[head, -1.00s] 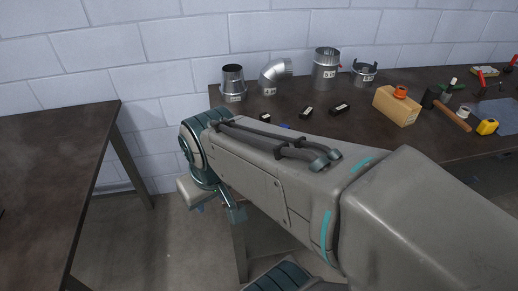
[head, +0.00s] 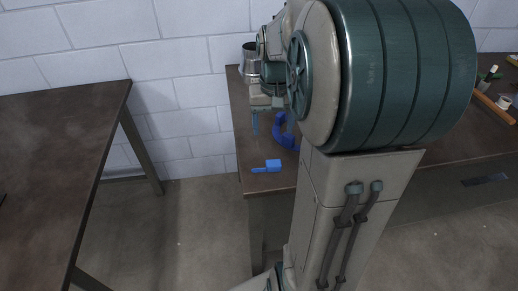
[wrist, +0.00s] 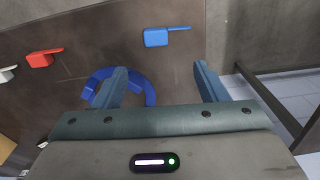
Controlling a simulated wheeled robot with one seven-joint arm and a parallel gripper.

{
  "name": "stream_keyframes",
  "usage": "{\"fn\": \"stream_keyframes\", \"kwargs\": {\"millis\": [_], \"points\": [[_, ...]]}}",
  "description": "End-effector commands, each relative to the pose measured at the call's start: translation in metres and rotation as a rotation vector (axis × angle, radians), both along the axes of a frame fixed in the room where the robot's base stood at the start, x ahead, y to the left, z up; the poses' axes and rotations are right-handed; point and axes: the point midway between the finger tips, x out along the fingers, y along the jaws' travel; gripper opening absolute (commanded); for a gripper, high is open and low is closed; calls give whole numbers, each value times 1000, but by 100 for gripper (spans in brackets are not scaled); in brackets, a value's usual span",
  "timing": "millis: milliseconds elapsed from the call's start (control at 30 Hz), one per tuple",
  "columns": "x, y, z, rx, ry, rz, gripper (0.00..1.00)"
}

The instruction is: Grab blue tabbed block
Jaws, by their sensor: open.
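The blue tabbed block (head: 273,165) lies near the front left corner of the dark workbench in the head view, its thin tab pointing left. It also shows in the wrist view (wrist: 157,37), beyond the fingertips and between their lines, with its tab pointing right. My gripper (wrist: 160,78) is open and empty in the wrist view, apart from the block. In the head view, my gripper (head: 267,124) is partly hidden by my arm, above the bench behind the block.
A blue ring-shaped piece (wrist: 150,88) lies close by, partly behind my left finger. A red tabbed block (wrist: 40,60) and a pale block (wrist: 8,74) lie farther left. A metal duct piece (head: 249,60) stands at the bench's back. Another dark table (head: 60,150) stands left across a floor gap.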

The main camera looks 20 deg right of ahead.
Motion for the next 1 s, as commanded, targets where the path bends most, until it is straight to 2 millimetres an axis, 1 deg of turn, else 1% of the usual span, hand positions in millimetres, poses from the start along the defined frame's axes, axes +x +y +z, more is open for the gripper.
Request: {"fn": "stream_keyframes", "kwargs": {"millis": [33,167,300,433,500,733,900,1000], "points": [[2,-3,-4,2,6,-7,66],[3,-5,-20,5,13,-10,66],[3,-4,-49,5,13,-8,66],[3,-4,-72,5,12,-8,66],[3,-4,-81,4,11,-8,66],[2,-5,-96,4,10,-9,66],[-1,-8,-123,6,13,-9,66],[0,-8,-135,4,10,-8,66]]}}
